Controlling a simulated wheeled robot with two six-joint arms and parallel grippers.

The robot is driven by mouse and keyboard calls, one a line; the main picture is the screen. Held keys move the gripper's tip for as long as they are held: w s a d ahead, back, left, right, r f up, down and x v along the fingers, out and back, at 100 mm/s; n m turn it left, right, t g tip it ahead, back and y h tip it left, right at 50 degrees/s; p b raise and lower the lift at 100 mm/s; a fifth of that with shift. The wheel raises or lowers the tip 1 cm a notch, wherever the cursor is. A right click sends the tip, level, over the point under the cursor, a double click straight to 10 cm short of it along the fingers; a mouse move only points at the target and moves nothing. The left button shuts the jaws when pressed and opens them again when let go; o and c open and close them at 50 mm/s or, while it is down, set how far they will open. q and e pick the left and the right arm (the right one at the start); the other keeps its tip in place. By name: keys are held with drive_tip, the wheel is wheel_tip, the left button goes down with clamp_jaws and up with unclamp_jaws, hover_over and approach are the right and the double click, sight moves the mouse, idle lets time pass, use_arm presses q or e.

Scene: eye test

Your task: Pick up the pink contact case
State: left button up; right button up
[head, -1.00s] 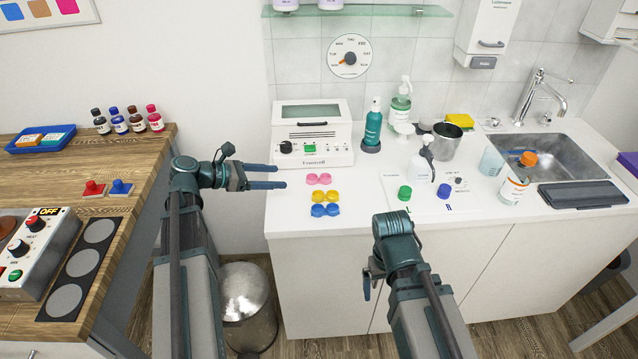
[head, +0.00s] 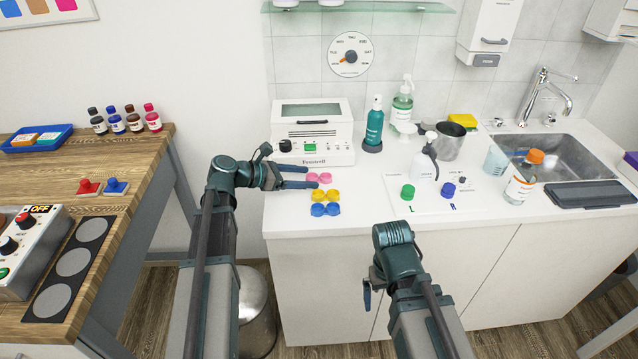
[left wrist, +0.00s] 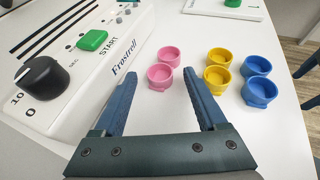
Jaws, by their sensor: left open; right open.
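The pink contact case (head: 319,177), two small joined round cups, lies on the white counter in front of the white box. It also shows in the left wrist view (left wrist: 160,78), with its cups open upward. My left gripper (head: 309,177) is open and level beside the case. Its fingertips reach toward the case from the left, and in the left wrist view (left wrist: 161,88) the case is at the fingertips, in line with the gap. I cannot tell if they touch. My right gripper (head: 368,291) is low in front of the counter, mostly hidden by its own arm.
A yellow case (head: 326,196) and a blue case (head: 325,210) lie just in front of the pink one. The white box (head: 312,140) stands close behind. Bottles, a metal cup (head: 449,141) and a sink (head: 575,157) are further right.

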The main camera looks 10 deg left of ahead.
use_arm(q)
drive_tip(key=shift+w+d+f, duration=0.15)
drive_tip(key=shift+d, duration=0.05)
clamp_jaws()
idle(0.4)
drive_tip(key=shift+r+p, duration=0.55)
wheel_tip(320, 180, up, 3)
drive_tip(key=p, duration=0.2)
drive_tip(key=shift+f+p, duration=0.1)
drive_tip(key=shift+p, duration=0.3)
drive_tip(key=s+d, duration=0.2)
drive_tip(key=d, duration=0.2)
drive_tip(key=s+d+r, duration=0.1)
drive_tip(key=s+d, duration=0.1)
drive_tip(key=d, duration=0.3)
drive_tip(key=s+d+p, duration=0.1)
drive_tip(key=s+d, duration=0.2)
drive_tip(key=d, duration=0.2)
drive_tip(key=shift+s+d+r, duration=0.1)
drive_tip(key=shift+r, duration=0.05)
